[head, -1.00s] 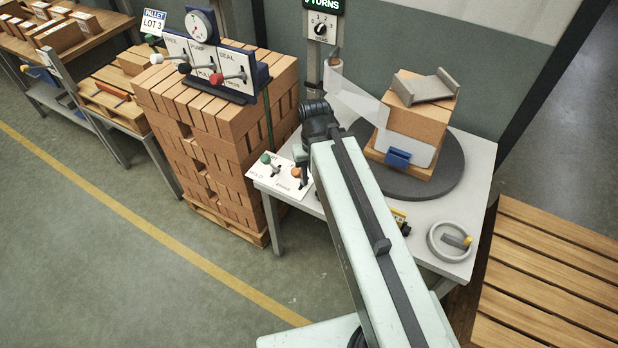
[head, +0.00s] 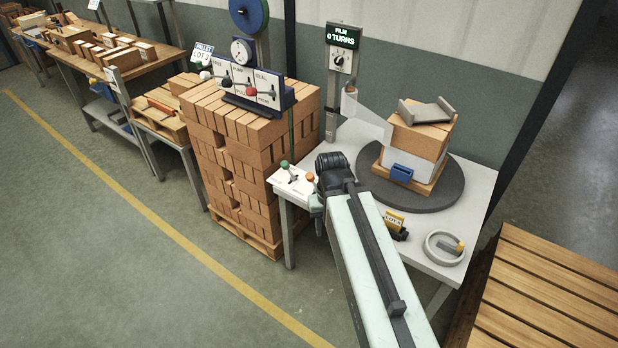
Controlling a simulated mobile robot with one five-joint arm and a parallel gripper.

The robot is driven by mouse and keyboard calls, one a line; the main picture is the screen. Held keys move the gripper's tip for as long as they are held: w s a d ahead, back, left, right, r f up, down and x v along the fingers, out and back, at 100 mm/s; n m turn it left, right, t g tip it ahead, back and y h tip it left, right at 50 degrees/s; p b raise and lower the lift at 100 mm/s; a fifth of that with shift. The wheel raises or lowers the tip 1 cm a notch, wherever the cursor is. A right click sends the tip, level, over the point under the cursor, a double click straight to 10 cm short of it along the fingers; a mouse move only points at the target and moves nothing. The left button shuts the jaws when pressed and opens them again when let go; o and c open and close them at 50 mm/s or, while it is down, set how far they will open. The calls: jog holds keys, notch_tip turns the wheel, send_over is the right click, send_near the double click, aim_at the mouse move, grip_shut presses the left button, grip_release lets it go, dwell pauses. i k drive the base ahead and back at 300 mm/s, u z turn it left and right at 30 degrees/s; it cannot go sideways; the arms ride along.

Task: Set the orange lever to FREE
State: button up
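The orange lever (head: 310,177) stands on a small white panel (head: 286,187) at the left corner of the white table. A green-knobbed lever (head: 285,165) stands on the same panel, to its left. The panel lettering is too small to read now, so I cannot tell the orange lever's setting. My gripper (head: 317,209) is just right of and in front of the panel at the end of my arm, mostly hidden by the wrist. I cannot see its fingers clearly, nor whether it touches the lever.
Wrapped bricks (head: 420,140) sit on a dark turntable (head: 449,195). A film post (head: 333,100) reads 0 TURNS. A brick stack (head: 240,170) with a lever board (head: 247,83) stands left. Floor at left is clear.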

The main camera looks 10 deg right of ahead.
aim_at(310, 176)
jog(key=u, duration=0.05)
jog(key=i, duration=0.9)
jog(key=u, duration=0.35)
jog(key=k, duration=1.35)
jog(key=u, duration=0.9)
jog(key=i, duration=1.2)
jog(key=u, duration=0.15)
